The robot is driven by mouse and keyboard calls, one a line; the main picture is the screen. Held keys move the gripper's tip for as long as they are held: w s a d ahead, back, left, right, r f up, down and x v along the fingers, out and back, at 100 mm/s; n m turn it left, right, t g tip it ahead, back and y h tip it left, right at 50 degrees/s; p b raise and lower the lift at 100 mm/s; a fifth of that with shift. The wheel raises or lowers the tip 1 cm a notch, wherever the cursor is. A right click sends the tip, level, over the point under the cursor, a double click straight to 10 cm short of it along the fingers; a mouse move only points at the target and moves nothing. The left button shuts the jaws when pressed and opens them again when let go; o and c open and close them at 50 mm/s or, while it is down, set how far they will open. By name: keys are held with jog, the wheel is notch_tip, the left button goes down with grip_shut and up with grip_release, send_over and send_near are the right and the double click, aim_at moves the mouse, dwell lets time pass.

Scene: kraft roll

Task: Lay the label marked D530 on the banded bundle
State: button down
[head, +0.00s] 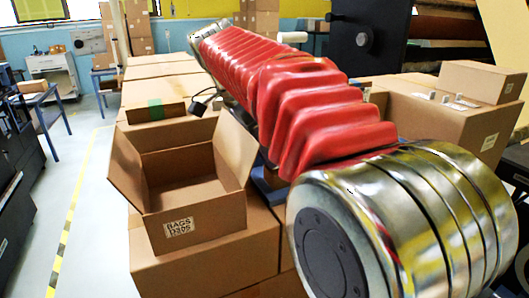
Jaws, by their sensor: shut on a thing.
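My arm, with a red bellows cover and a metal joint, runs from the lower right to the upper left of the head view. Its gripper end does not show clearly, so I cannot see the jaws or what they hold. No label that reads D530 can be made out. A small black part with a cord (204,104) shows beside the arm.
An open carton (180,227) marked "BAGS D305" stands in front, flaps raised. On the right, a large box (440,120) bears a smaller box (482,82) and several small white pieces (446,99). Clear floor with a yellow-black line (70,215) lies at left.

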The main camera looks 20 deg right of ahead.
jog(key=shift+f, duration=0.65)
jog(key=c, duration=1.6)
grip_release()
jog(key=shift+f, duration=0.1)
jog(key=shift+o, duration=0.2)
jog(key=shift+r, duration=0.7)
jog(key=v, duration=1.2)
jog(key=shift+s, duration=0.1)
